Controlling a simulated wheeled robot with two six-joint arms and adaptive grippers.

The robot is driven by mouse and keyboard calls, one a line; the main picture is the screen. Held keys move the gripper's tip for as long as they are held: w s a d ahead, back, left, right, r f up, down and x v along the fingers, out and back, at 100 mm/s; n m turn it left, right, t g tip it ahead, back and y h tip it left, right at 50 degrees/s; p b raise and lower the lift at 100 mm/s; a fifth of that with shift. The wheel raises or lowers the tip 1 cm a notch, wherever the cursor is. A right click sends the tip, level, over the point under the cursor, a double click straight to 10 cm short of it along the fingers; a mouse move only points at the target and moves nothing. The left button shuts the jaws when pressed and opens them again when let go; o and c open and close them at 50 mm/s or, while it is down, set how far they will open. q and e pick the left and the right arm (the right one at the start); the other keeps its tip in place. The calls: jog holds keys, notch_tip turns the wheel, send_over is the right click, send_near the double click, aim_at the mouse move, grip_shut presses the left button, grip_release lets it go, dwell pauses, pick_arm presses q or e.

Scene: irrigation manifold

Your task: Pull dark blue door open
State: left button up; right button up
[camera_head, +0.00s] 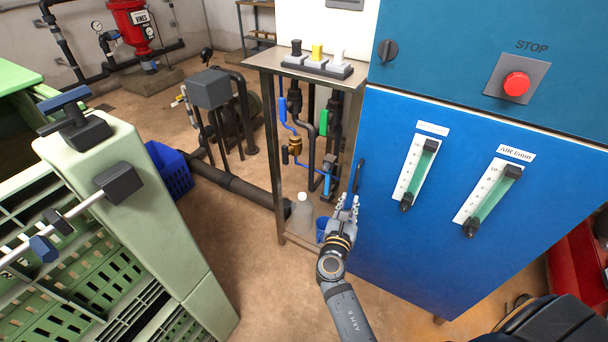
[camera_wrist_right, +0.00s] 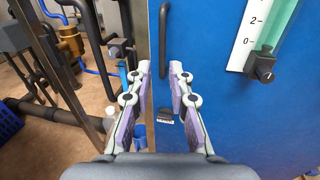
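The blue door (camera_head: 388,235) is the lower front of the cabinet at right in the head view and looks shut. Its dark vertical bar handle (camera_head: 358,176) is near the door's left edge. In the right wrist view the door (camera_wrist_right: 230,120) fills the right side, and the handle (camera_wrist_right: 163,42) stands upright just beyond the fingertips. My right gripper (camera_head: 348,202) is just below the handle in the head view. In the wrist view my right gripper (camera_wrist_right: 160,70) is open, with nothing between its fingers. My left gripper is not in view.
A steel stand (camera_head: 281,150) with pipes and valves adjoins the door's left edge. A clear bottle (camera_head: 302,214) stands low in it. Two flow gauges are on the door; a red stop button (camera_head: 517,84) is above. A green crate structure (camera_head: 140,220) is at left.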

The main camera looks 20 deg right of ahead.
aim_at(356, 178)
jog(key=x, duration=0.7)
jog(key=r+x, duration=0.1)
jog(key=x, duration=0.2)
jog(key=shift+w+d+r, duration=0.1)
jog(key=shift+d, duration=0.2)
grip_shut()
